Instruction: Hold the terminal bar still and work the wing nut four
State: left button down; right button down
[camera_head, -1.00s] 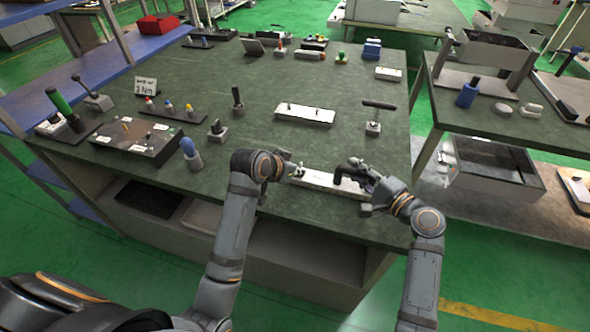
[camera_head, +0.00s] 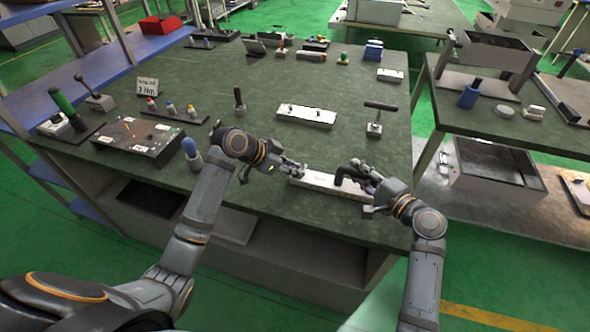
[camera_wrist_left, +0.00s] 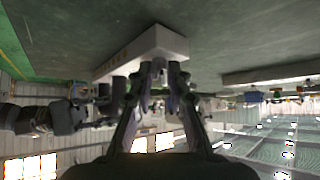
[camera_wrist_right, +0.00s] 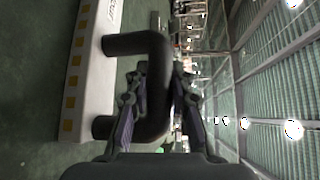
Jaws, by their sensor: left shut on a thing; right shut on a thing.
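The white terminal bar (camera_head: 318,181) lies near the front edge of the green bench, with a black U-shaped handle (camera_head: 343,176) on its right part. My right gripper (camera_head: 362,182) is shut on this handle; the handle (camera_wrist_right: 152,85) passes between its fingers in the right wrist view. My left gripper (camera_head: 301,169) is at the left end of the bar. In the left wrist view its fingertips (camera_wrist_left: 160,72) are closed together right at the bar's end (camera_wrist_left: 145,45). The small wing nut between them is mostly hidden by the fingers.
A second white bar (camera_head: 306,116) with small posts lies behind. A T-handled tool (camera_head: 376,118) stands to the right. A blue-topped tool (camera_head: 190,150) and a dark terminal box (camera_head: 138,138) lie to the left. The bench between is clear.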

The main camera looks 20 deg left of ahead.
pick_arm(q)
jog(key=m+g+h, duration=0.1)
jog(key=m+g, duration=0.1)
jog(key=w+m+g+h, duration=0.1)
jog(key=m+g, duration=0.1)
jog(key=m, duration=0.1)
jog(key=shift+a, duration=0.2)
jog(key=m+g, duration=0.1)
jog(key=m, duration=0.1)
jog(key=m+g, duration=0.1)
jog(key=m, duration=0.1)
jog(key=m+g, duration=0.2)
jog(key=shift+w, duration=0.35)
jog(key=c, duration=1.3)
grip_release()
